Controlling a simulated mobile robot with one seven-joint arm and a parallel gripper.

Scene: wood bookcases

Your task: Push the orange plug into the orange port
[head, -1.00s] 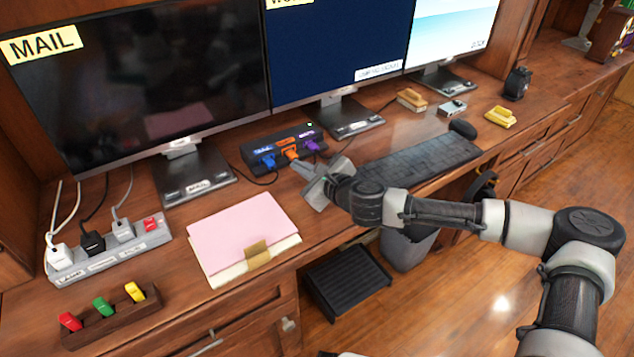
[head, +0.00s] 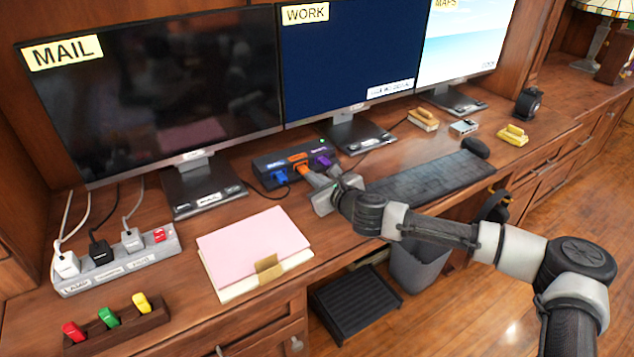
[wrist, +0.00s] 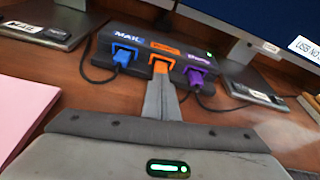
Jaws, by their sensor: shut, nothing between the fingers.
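The black hub (head: 292,163) stands on the desk below the monitors, with blue, orange and purple ports on its front. The orange plug (wrist: 160,64) is at the orange port (wrist: 165,49), between the blue plug (wrist: 124,57) and the purple plug (wrist: 196,77). My gripper (wrist: 159,80) is shut and empty, its fingertips right at the front of the orange plug. They appear to touch it and cover its lower part. Whether the plug is fully seated I cannot tell. In the head view my gripper (head: 309,175) reaches the hub from the front right.
A keyboard (head: 430,178) lies right of my gripper. A pink folder (head: 250,243) lies to the left. A power strip (head: 115,262) and a rack of coloured pieces (head: 118,325) are farther left. Monitor stands (head: 355,132) rise behind the hub.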

